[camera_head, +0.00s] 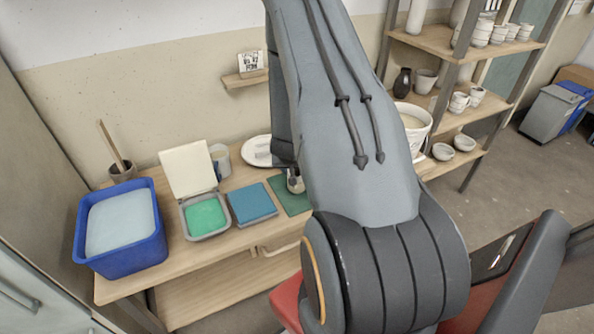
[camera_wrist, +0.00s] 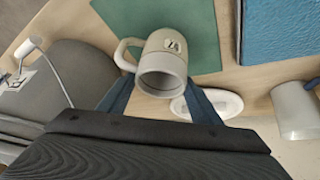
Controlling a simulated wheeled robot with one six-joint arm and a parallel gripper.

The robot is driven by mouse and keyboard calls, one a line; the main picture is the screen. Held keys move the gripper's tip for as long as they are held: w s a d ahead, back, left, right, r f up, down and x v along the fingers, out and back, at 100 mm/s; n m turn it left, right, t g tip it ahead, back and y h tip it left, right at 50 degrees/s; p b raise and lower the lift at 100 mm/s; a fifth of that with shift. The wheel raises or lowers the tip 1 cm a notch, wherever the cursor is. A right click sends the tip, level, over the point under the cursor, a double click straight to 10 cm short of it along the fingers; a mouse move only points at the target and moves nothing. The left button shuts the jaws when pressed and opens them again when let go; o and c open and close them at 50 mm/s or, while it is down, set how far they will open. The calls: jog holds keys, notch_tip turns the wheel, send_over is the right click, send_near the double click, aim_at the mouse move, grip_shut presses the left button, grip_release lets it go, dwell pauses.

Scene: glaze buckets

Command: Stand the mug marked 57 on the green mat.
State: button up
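The pale grey mug (camera_wrist: 165,68) shows in the wrist view with its mouth toward me, its handle on the left and a small dark mark on a light label; I cannot read the number surely. My gripper (camera_wrist: 160,82) has a finger against each side of it and appears shut on it. The green mat (camera_wrist: 203,28) lies behind the mug, which overlaps its near edge; I cannot tell whether they touch. In the head view the mug (camera_head: 295,182) shows just over the mat (camera_head: 291,200), partly hidden by my arm.
A blue square (camera_head: 252,203), a tray with a green pad (camera_head: 206,215) and a blue tub (camera_head: 121,228) stand to the left on the wooden table. A white oval plate (camera_head: 258,150) lies behind the mat. A white bucket (camera_head: 414,120) stands right of my arm.

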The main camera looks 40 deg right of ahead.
jog(key=o, duration=0.4)
jog(key=shift+o, duration=0.2)
